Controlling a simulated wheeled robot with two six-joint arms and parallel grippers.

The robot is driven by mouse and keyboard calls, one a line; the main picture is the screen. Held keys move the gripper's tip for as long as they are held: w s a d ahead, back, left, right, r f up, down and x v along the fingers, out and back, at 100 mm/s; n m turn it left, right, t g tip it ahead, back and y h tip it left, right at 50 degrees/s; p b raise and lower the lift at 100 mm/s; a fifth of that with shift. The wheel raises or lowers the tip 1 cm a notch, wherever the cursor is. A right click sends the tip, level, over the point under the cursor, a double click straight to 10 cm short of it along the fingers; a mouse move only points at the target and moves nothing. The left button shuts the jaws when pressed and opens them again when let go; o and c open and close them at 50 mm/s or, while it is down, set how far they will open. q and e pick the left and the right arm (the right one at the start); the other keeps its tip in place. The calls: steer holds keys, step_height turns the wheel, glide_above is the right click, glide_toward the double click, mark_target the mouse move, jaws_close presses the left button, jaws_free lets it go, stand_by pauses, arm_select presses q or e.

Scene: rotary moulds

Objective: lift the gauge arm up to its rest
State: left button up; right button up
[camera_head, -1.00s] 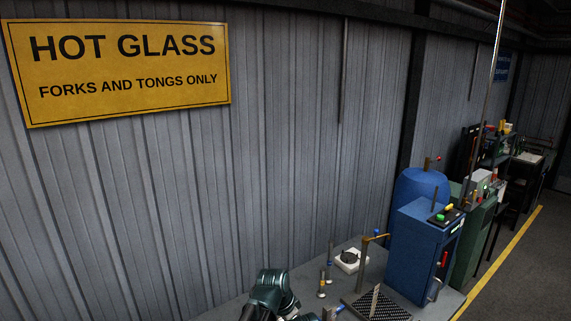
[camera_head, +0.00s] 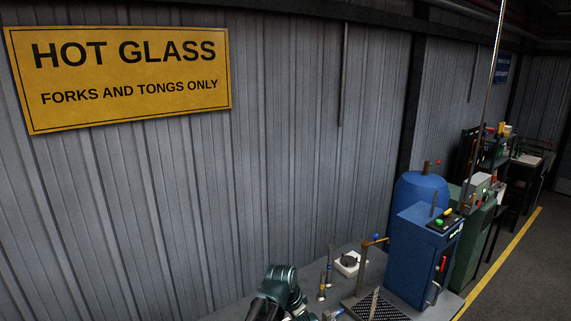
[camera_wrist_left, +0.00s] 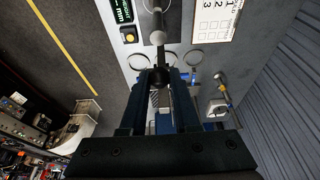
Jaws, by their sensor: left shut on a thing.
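In the left wrist view, my left gripper (camera_wrist_left: 158,80) is shut on a dark round knob (camera_wrist_left: 159,77) between its fingertips. Just above it in the picture, a slim rod with a grey ball (camera_wrist_left: 157,38) runs up towards a gauge with a lit green display (camera_wrist_left: 123,12). The held knob appears to belong to this gauge arm, but the fingers hide the joint between them. The arm's rest cannot be made out for certain. In the head view, only my dark green left arm shows at the bottom edge; the held knob is out of sight. My right gripper is not in view.
In the head view, a brass post with a side arm (camera_head: 374,242), a white block with a dark ring (camera_head: 349,263) and a perforated plate (camera_head: 375,305) stand on the bench, left of a blue cabinet (camera_head: 421,255). A numbered card (camera_wrist_left: 211,19) shows in the wrist view.

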arm_select(q)
steer(key=shift+w+d, duration=0.75)
steer(key=shift+d, duration=0.25)
steer(key=shift+c, duration=0.2)
steer(key=shift+w+d, duration=0.2)
steer(key=shift+d, duration=0.15)
jaws_close()
steer(key=o, duration=1.5)
jaws_free()
steer(key=shift+f, duration=0.1)
